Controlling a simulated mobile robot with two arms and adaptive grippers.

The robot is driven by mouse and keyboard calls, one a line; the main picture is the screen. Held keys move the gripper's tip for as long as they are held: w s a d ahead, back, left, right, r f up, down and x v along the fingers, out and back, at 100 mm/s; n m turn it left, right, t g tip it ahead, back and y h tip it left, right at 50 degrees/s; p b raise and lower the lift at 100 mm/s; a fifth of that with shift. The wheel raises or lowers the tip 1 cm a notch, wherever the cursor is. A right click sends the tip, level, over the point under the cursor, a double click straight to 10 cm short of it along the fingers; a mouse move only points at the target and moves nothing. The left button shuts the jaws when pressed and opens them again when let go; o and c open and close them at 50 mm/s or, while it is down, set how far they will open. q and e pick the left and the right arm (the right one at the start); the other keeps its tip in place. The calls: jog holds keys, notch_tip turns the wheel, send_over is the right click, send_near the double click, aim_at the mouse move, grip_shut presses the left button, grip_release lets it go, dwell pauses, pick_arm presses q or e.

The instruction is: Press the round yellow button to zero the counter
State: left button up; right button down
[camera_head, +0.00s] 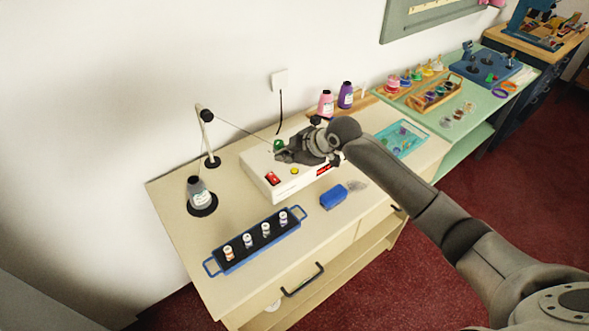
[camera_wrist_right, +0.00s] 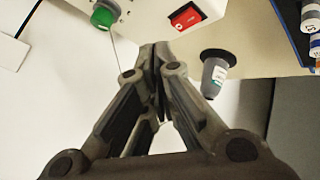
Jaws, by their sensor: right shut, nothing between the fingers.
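The round yellow button (camera_head: 295,171) is on top of the white counter box (camera_head: 257,164), between a red switch (camera_head: 272,178) and a red display (camera_head: 323,170). My right gripper (camera_head: 279,156) is shut and empty over the box. In the head view its tips appear between the yellow button and a green knob (camera_head: 278,144), apart from the yellow button; their exact height is hard to tell. In the right wrist view the shut fingertips (camera_wrist_right: 160,50) show near the green knob (camera_wrist_right: 103,14) and the red switch (camera_wrist_right: 186,16). The yellow button is not visible there. My left gripper is out of view.
A thread runs from a guide stand (camera_head: 210,140) to the box. A grey spool (camera_head: 200,195) stands left. In front are a blue rack (camera_head: 250,262) with several small spools and a blue block (camera_head: 334,196). Pink (camera_head: 326,104) and purple (camera_head: 346,96) spools stand behind.

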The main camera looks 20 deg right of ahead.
jog(key=shift+n+t, duration=0.3)
jog(key=w+d+r, duration=0.2)
jog(key=w+r, duration=0.1)
jog(key=shift+w+d+r, duration=0.1)
jog(key=shift+w+d, duration=0.1)
jog(key=shift+w, duration=0.05)
jog(key=b, duration=0.6)
send_over(295, 170)
jog(key=a, duration=0.1)
jog(key=f, duration=0.6)
jog(key=shift+s+f, duration=0.2)
jog(key=shift+f, duration=0.2)
jog(key=shift+f+b, duration=0.6)
jog(key=shift+f, duration=0.45)
jog(key=shift+f, duration=0.1)
jog(key=shift+f, duration=0.3)
